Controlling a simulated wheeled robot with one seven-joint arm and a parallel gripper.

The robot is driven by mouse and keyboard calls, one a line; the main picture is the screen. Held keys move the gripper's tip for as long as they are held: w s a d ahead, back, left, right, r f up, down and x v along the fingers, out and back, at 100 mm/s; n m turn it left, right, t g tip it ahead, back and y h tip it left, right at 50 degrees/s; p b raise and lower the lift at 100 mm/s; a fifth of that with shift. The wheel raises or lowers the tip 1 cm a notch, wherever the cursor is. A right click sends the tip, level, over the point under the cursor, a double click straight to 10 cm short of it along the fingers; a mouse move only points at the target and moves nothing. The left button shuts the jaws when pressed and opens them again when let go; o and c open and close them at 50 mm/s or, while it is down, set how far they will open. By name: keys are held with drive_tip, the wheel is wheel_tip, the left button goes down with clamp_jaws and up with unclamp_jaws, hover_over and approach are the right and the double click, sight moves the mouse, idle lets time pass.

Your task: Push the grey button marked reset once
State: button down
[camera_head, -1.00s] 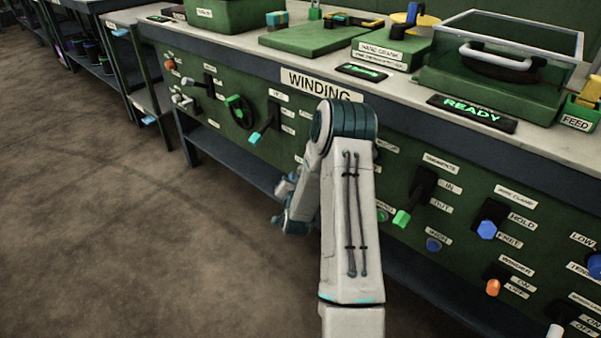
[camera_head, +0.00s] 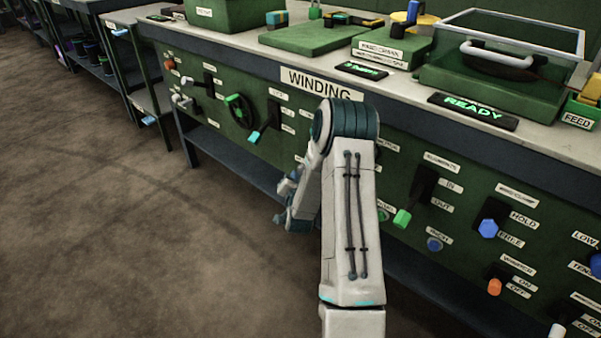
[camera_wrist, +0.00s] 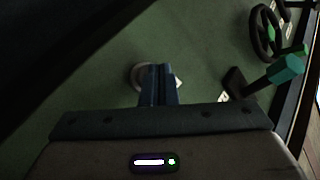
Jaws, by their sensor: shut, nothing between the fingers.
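In the wrist view, my gripper (camera_wrist: 159,72) is shut with its blue fingers together and nothing between them. It points at the green panel. A round grey button (camera_wrist: 138,76) lies just beyond the fingertips, partly hidden by them. I cannot tell whether the fingers touch it. A sliver of a pale label (camera_wrist: 178,81) shows right of the fingers, and its text cannot be read. In the head view my arm hides the button and the fingertips.
A teal-handled lever (camera_wrist: 285,69) and a black handwheel (camera_wrist: 265,32) stand out from the panel on the right of the wrist view. In the head view, a green-tipped lever (camera_head: 402,218) and a blue knob (camera_head: 434,244) are right of my arm. The floor (camera_head: 130,230) at left is clear.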

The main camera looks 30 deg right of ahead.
drive_tip(key=shift+w+d, duration=0.1)
drive_tip(key=shift+d, duration=0.2)
idle(0.4)
drive_tip(key=shift+b, duration=0.3)
drive_tip(key=shift+s+a, duration=0.3)
drive_tip(key=shift+a, duration=0.4)
drive_tip(key=shift+s+a+b, duration=0.25)
drive_tip(key=shift+s+a, duration=0.05)
drive_tip(key=shift+a, duration=0.5)
drive_tip(key=shift+s+a+b, duration=0.25)
drive_tip(key=shift+a+b, duration=0.05)
drive_tip(key=shift+a, duration=0.45)
drive_tip(key=shift+s+a+b, duration=0.25)
drive_tip(key=shift+s+a, duration=0.05)
drive_tip(key=shift+a, duration=0.5)
